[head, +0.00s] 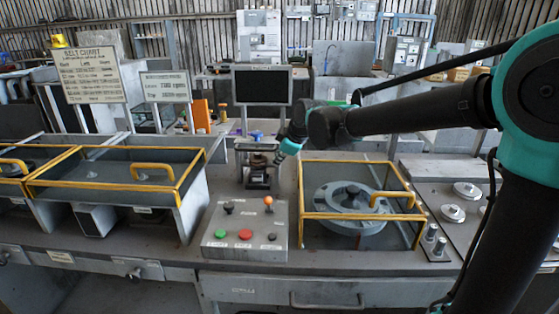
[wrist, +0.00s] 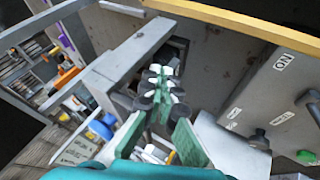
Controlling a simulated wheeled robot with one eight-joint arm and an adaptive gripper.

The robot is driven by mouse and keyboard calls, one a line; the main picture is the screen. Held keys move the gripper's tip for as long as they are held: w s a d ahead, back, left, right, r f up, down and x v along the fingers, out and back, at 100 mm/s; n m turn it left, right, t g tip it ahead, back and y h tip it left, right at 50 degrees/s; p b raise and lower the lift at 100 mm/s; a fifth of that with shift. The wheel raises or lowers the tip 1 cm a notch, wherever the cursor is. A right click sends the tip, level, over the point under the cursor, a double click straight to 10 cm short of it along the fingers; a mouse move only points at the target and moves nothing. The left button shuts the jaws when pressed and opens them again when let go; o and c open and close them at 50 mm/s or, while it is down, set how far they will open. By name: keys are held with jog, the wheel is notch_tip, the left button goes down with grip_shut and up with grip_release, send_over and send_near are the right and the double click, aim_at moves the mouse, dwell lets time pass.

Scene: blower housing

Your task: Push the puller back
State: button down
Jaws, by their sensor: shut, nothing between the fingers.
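A small fixture with a grey frame (head: 241,147) and a dark, brownish mechanism (head: 258,178) stands at the middle of the bench, behind the control box. No part is labelled as the puller, and I cannot tell which part of the fixture it is. My gripper (head: 281,157) is at the fixture's right side, pointing down and left. In the wrist view my gripper (wrist: 158,88) is shut and empty, its fingers in front of the grey frame (wrist: 118,72). The fingers hide part of the fixture, and contact with it cannot be told.
The control box (head: 246,222) with red and green buttons and an orange-topped lever stands in front of the fixture. A yellow-railed guard (head: 345,217) over a round housing (head: 340,200) is close on the right. Another yellow-railed guard (head: 100,183) is left. A dark monitor (head: 262,85) stands behind.

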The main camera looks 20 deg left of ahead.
jog(key=shift+w+a, duration=0.15)
jog(key=shift+w, duration=0.6)
jog(key=w+a, duration=0.3)
jog(key=w, duration=1)
jog(key=shift+s, duration=0.1)
